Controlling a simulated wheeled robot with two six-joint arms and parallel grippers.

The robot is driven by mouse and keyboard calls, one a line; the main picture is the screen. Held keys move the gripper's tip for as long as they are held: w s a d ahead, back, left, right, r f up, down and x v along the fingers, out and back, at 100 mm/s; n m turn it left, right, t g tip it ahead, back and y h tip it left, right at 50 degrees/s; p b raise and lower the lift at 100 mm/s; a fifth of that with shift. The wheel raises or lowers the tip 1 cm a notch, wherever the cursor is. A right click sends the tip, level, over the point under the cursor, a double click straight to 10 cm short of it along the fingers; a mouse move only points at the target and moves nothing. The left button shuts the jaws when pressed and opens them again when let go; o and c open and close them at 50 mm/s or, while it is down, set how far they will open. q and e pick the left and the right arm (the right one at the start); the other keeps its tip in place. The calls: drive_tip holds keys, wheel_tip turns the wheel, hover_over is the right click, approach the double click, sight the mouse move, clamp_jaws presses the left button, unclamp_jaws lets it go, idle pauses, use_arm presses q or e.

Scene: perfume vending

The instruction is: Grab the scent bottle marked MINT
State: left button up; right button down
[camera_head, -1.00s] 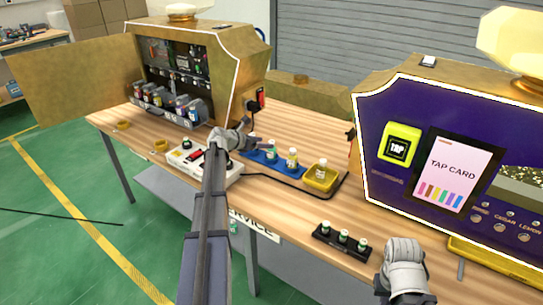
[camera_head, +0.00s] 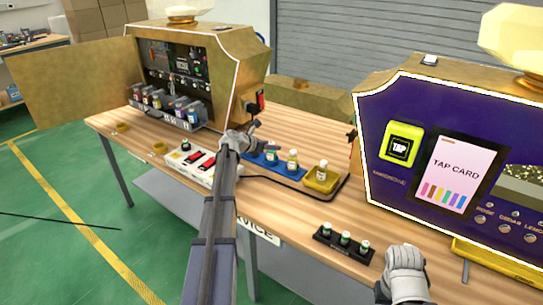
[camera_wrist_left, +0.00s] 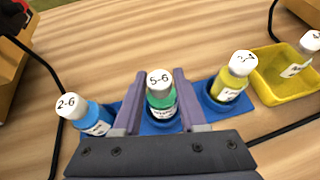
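A bottle with green contents and a white cap marked 5-6 (camera_wrist_left: 161,95) stands upright in a blue tray (camera_wrist_left: 208,115); no MINT word is legible. In the left wrist view my left gripper (camera_wrist_left: 160,88) is open, one finger on each side of this bottle. A blue bottle capped 2-6 (camera_wrist_left: 88,115) stands to the left and a yellow bottle (camera_wrist_left: 232,78) to the right. In the head view my left gripper (camera_head: 245,135) is beside the tray's left end, near the green bottle (camera_head: 271,156). My right gripper (camera_head: 404,270) is low at the right; its fingers are unclear.
A yellow tray (camera_head: 333,181) holding a bottle is right of the blue tray. A white box with red switches (camera_head: 198,166) is at the left. A black rack (camera_head: 328,240) of small vials is near the front edge. The purple machine (camera_head: 385,185) stands right, the open cabinet (camera_head: 228,75) behind left.

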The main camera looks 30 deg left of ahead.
use_arm(q)
clamp_jaws()
drive_tip(key=shift+r, duration=0.15)
idle(0.4)
wheel_tip(320, 180, up, 10)
drive_tip(key=p, duration=1)
